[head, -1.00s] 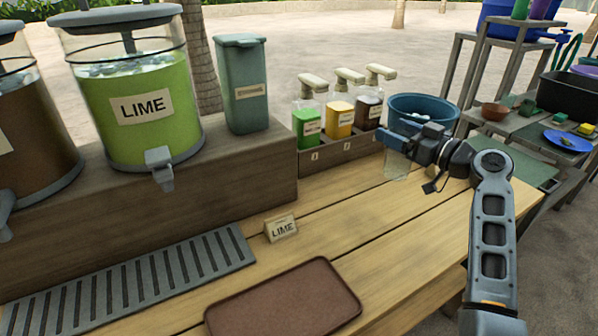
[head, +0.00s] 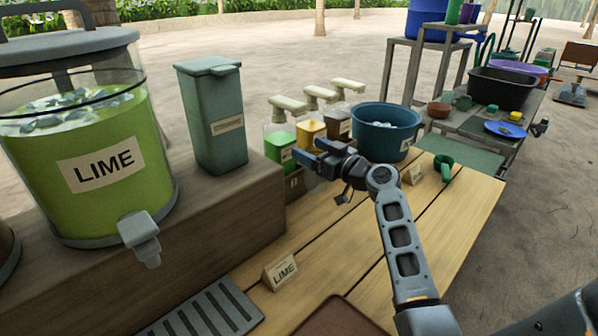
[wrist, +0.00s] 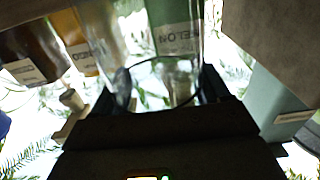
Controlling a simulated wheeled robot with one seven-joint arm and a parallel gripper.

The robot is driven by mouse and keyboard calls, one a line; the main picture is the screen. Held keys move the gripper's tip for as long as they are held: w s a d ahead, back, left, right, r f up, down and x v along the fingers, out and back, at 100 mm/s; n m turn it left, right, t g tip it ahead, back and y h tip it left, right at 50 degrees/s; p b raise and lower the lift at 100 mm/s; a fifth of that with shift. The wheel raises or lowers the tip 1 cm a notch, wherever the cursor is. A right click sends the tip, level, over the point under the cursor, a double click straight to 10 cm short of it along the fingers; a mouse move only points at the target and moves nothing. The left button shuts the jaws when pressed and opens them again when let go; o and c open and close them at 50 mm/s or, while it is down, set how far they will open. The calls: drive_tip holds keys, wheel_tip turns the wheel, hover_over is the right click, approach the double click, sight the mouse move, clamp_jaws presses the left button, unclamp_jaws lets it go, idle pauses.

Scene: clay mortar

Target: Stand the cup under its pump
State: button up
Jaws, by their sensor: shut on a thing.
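My gripper (head: 312,158) is shut on a clear cup, in front of the pump bottles. The cup (wrist: 135,45) stands between the fingers in the wrist view and looks empty; in the head view it is mostly hidden by my gripper. A green bottle (head: 278,146), a yellow bottle (head: 309,131) and a brown bottle (head: 337,122) stand in a row with cream pump heads (head: 287,104). In the wrist view the green bottle (wrist: 172,30) shows through the cup, with the yellow bottle (wrist: 72,40) and brown bottle (wrist: 27,45) to its left. I cannot tell which nozzle the cup lines up with.
A blue tub (head: 385,130) with ice stands right of the bottles, near a green scoop (head: 444,165). A lime dispenser (head: 85,165) and a teal bin (head: 212,115) stand on the raised shelf at left. A LIME card (head: 281,272) and a brown tray (head: 340,318) are at the front.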

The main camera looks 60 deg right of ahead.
sight(306, 175)
drive_tip(key=shift+w+a+f, duration=0.4)
drive_tip(key=shift+f, duration=0.6)
drive_tip(key=shift+w+a+f, duration=0.35)
drive_tip(key=shift+f, duration=0.6)
drive_tip(key=shift+w+a+f, duration=0.4)
drive_tip(key=shift+f, duration=0.6)
drive_tip(key=shift+f+b, duration=0.2)
drive_tip(key=shift+b, duration=0.1)
drive_tip(key=o, duration=1.3)
drive_tip(key=shift+r, duration=0.2)
drive_tip(key=b+v, duration=0.2)
drive_tip(key=v, duration=0.9)
drive_tip(key=shift+f, duration=0.1)
drive_tip(key=shift+s+a, duration=0.1)
drive_tip(key=shift+s, duration=0.45)
